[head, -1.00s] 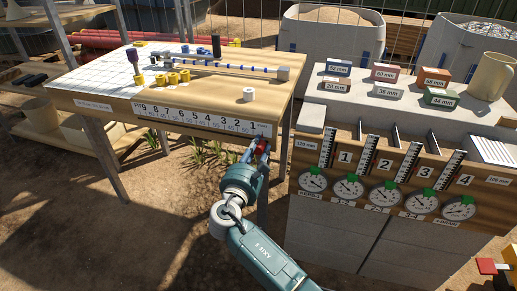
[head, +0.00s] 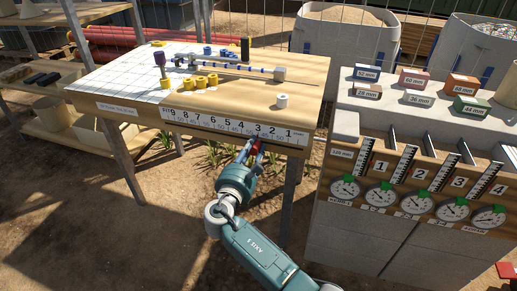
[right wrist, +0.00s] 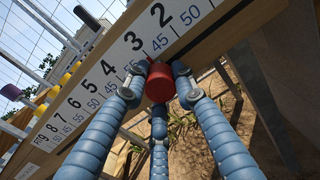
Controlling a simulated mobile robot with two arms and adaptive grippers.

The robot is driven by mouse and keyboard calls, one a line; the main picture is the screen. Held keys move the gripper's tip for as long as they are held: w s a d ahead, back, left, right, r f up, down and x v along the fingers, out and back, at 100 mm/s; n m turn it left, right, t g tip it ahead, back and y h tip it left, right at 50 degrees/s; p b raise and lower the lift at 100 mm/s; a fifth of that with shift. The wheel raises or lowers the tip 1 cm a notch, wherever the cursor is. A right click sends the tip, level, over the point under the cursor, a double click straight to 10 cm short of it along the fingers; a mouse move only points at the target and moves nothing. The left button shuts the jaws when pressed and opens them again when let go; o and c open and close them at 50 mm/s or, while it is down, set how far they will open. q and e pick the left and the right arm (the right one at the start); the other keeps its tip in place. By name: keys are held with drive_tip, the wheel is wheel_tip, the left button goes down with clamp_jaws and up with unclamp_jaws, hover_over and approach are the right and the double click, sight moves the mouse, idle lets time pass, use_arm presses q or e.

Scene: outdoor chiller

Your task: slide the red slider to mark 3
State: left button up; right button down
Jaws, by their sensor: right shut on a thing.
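The red slider (head: 255,147) sits at the front edge of the wooden table, just below the number scale (head: 232,127). In the head view it is under or very near the 3. In the right wrist view the red slider (right wrist: 160,82) shows as a round knob close to the 3, but the slant hides its exact alignment. My right gripper (head: 251,150) reaches up from below and is shut on the slider. Its blue fingers (right wrist: 160,92) surround the knob in the right wrist view. My left gripper is not in view.
The table top carries yellow rings (head: 200,81), a white cylinder (head: 282,100) and a rod with blue beads (head: 235,68). A block bench with dials (head: 380,195) stands to the right. Below the table's front edge is open dirt ground.

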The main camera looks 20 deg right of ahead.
drive_tip(key=shift+r, duration=0.1)
drive_tip(key=c, duration=1.4)
unclamp_jaws()
drive_tip(key=shift+s, duration=0.1)
drive_tip(key=v, duration=1.2)
